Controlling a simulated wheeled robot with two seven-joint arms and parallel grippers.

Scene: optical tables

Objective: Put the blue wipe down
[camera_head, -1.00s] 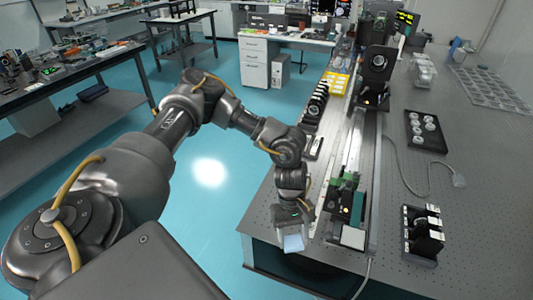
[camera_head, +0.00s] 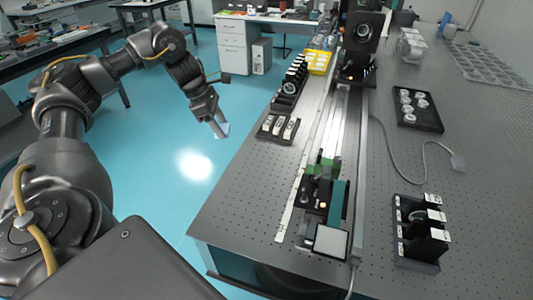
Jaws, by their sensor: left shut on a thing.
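My left gripper (camera_head: 216,125) hangs at the upper middle left of the head view, jaws pointing down. It is shut on the blue wipe (camera_head: 223,130), a small pale blue piece that shows at the fingertips. Most of the wipe is hidden by the fingers. In the picture, gripper and wipe appear over the turquoise floor, left of the optical table (camera_head: 240,197) and apart from its edge. My right gripper is not in view.
A tray with white pieces (camera_head: 278,127) lies near the table's left edge, below a row of black optics (camera_head: 290,82). A long rail (camera_head: 345,120) runs down the table. A black holder (camera_head: 418,230) stands at right. The table's near left surface is bare.

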